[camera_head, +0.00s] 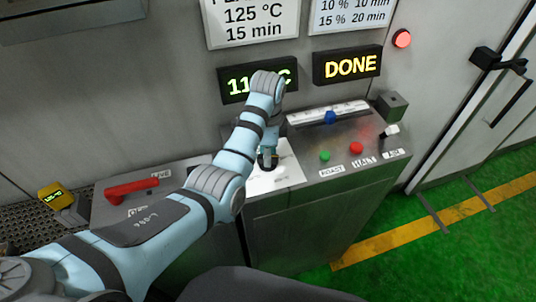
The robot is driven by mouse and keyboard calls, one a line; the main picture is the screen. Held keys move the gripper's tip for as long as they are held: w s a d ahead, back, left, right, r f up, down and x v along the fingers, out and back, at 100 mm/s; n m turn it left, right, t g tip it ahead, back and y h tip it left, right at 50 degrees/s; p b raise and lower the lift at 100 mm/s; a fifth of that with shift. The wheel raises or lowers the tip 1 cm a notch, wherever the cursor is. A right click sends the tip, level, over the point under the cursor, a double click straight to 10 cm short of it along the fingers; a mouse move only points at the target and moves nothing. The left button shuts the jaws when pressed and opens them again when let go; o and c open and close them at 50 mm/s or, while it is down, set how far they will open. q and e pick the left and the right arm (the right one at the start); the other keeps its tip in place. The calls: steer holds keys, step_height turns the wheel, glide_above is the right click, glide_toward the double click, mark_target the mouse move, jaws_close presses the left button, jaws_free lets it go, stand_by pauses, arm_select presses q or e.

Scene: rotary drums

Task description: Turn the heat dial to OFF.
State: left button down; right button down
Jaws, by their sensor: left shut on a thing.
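My left arm reaches across the picture from the lower left, and its gripper (267,157) points down at a white plate (287,172) on the control console. The gripper is shut on the heat dial (267,167), of which only a small dark part shows under the fingers. The dial's pointer and its OFF mark are hidden. A green-lit temperature display (236,84) is partly covered by my wrist; it starts with "11" and ends in "C". My right gripper is not in view.
Right of the dial are a green button (324,156), a red button (356,148), a blue slider knob (330,117) and a small switch (390,131). A red lever (132,188) lies left. A display reads DONE (350,66). A red lamp (402,38) glows. Green floor is clear at right.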

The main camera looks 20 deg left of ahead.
arm_select(q)
steer(key=n, duration=0.6)
steer(key=shift+w+r, duration=0.1)
steer(key=shift+r, duration=0.1)
steer(key=n, duration=1.5)
steer(key=shift+n, duration=0.3)
steer(key=c, duration=1.6)
jaws_free()
steer(key=shift+o, duration=0.2)
steer(key=shift+f, duration=0.1)
